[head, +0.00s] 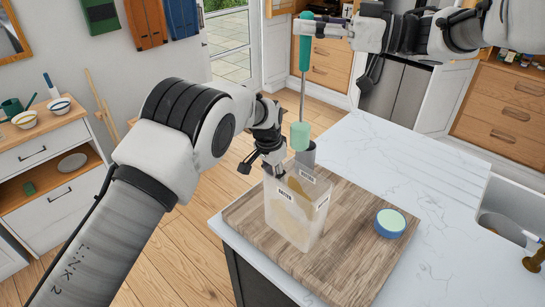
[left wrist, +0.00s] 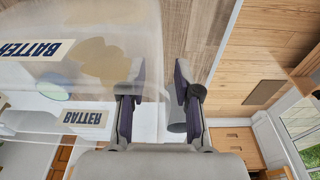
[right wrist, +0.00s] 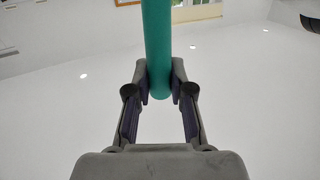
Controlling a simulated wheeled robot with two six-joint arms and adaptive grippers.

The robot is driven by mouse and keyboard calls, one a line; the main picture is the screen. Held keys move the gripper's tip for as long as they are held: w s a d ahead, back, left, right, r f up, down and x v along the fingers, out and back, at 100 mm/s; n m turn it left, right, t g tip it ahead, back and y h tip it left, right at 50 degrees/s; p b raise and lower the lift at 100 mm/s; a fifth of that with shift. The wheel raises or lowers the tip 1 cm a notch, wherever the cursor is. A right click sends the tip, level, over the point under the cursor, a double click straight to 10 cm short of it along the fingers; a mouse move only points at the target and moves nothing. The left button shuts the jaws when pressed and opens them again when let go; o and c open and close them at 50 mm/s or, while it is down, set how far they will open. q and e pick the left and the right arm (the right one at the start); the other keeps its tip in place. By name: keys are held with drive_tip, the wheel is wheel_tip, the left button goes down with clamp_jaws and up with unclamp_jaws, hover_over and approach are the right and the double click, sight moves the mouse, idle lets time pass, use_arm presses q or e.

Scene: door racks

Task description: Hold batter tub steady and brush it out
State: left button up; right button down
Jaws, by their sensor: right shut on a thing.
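The batter tub (head: 293,219), clear with "BATTER" labels and tan smears, stands upright on a wooden board. It fills the left of the left wrist view (left wrist: 120,25). My left gripper (head: 274,165) is at its far left rim. In the left wrist view its open fingers (left wrist: 158,98) appear on either side of the tub's wall, with a gap between them. My right gripper (head: 308,30) is shut on the green handle of a brush (head: 304,84), also in the right wrist view (right wrist: 158,50). The brush hangs upright, its mint head (head: 300,136) above and behind the tub.
A grey cup (head: 308,158) stands behind the tub, under the brush head. The wooden board (head: 352,255) also bears a small blue pot (head: 390,223) with a pale green top. The white counter (head: 400,150) is clear towards a sink (head: 505,232) at the right.

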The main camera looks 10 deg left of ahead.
use_arm(q)
drive_tip(key=shift+f, duration=0.1)
clamp_jaws()
